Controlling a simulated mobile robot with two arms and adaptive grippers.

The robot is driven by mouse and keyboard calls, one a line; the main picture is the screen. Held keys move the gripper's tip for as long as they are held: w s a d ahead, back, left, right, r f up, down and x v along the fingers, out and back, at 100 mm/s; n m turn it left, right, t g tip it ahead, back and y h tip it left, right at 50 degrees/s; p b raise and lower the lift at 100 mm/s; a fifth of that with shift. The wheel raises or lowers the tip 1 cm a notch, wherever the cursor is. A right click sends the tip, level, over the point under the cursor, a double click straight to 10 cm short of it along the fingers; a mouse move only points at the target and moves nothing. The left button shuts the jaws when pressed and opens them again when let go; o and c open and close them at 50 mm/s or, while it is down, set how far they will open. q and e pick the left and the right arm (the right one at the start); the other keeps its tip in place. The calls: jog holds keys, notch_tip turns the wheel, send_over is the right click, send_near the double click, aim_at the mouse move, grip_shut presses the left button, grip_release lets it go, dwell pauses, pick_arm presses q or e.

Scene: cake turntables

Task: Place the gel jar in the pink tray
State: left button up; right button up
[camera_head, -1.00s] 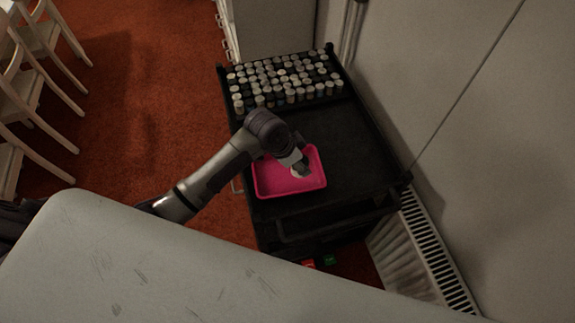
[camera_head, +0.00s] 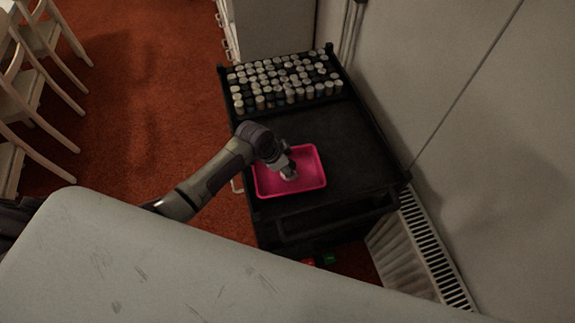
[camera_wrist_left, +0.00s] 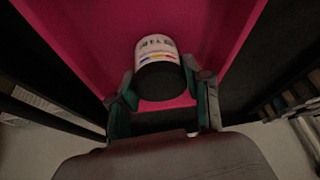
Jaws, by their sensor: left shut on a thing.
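The pink tray (camera_head: 310,183) lies on the black cart's top. My left gripper (camera_head: 289,172) is over the tray, toward its upper middle. In the left wrist view, the gripper (camera_wrist_left: 163,98) is shut on the gel jar (camera_wrist_left: 158,48), a white jar with a dark end and a printed label. The tray (camera_wrist_left: 98,28) fills the background behind the jar there. In the head view the jar is small and mostly hidden by the gripper. I cannot tell whether it touches the tray floor. My right gripper is not in view.
Several small jars (camera_head: 285,80) stand in rows at the cart's far end. The black cart top (camera_head: 345,140) is clear right of the tray. A wall (camera_head: 470,120) and radiator (camera_head: 435,250) border the cart on the right. A pale surface (camera_head: 150,260) fills the foreground.

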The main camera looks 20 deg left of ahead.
pick_arm(q)
jog(key=o, duration=1.2)
jog(key=v, duration=1.2)
jog(key=shift+r, duration=0.1)
